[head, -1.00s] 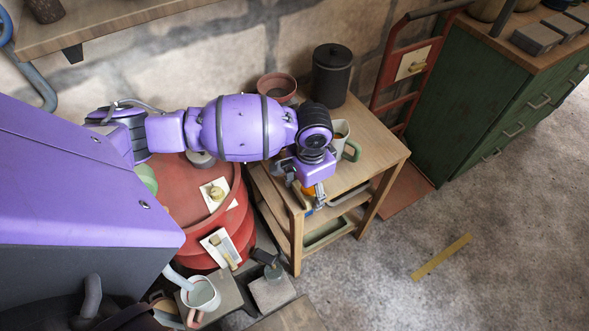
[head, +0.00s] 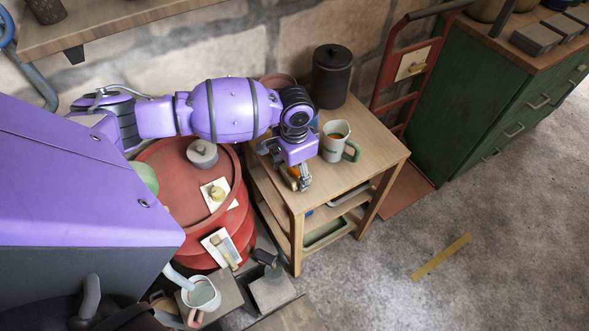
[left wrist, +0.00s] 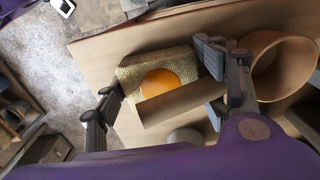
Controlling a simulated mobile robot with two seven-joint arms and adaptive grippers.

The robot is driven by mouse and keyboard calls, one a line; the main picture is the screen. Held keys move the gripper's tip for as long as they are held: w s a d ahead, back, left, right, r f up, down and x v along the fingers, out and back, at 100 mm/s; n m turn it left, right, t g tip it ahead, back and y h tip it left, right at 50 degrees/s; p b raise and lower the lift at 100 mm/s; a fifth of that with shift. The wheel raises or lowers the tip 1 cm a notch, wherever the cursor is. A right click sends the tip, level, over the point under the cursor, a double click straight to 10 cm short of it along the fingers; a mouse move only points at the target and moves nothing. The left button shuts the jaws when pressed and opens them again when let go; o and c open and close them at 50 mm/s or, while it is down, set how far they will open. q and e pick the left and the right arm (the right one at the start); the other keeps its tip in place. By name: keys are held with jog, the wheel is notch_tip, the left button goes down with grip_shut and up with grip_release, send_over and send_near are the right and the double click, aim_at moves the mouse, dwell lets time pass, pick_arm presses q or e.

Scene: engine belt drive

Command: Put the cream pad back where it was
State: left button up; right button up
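The cream pad (left wrist: 128,72) shows in the left wrist view as a woven, pale block with an orange disc on its face and a tan strip along its near side. My left gripper (left wrist: 165,75) has one finger at each side of it and appears shut on it. In the head view the left gripper (head: 299,180) is over the front left part of the small wooden table (head: 345,178). Only a little orange shows beside its fingers there, and the wrist hides the rest. I cannot tell how far above the tabletop the pad is. My right gripper is not in view.
A white mug (head: 334,147) with a green handle, a black canister (head: 332,76) and a terracotta pot (head: 277,80) stand on the table. The tabletop's right front is clear.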

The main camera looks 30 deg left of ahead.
pick_arm(q)
jog(key=o, duration=0.4)
jog(key=shift+o, duration=0.2)
jog(key=shift+r, duration=0.45)
notch_tip(320, 180, up, 11)
jog(key=shift+f+p, duration=0.2)
jog(key=shift+p, duration=0.35)
jog(key=shift+r, duration=0.45)
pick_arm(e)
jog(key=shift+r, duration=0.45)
pick_arm(q)
jog(key=shift+f, duration=0.1)
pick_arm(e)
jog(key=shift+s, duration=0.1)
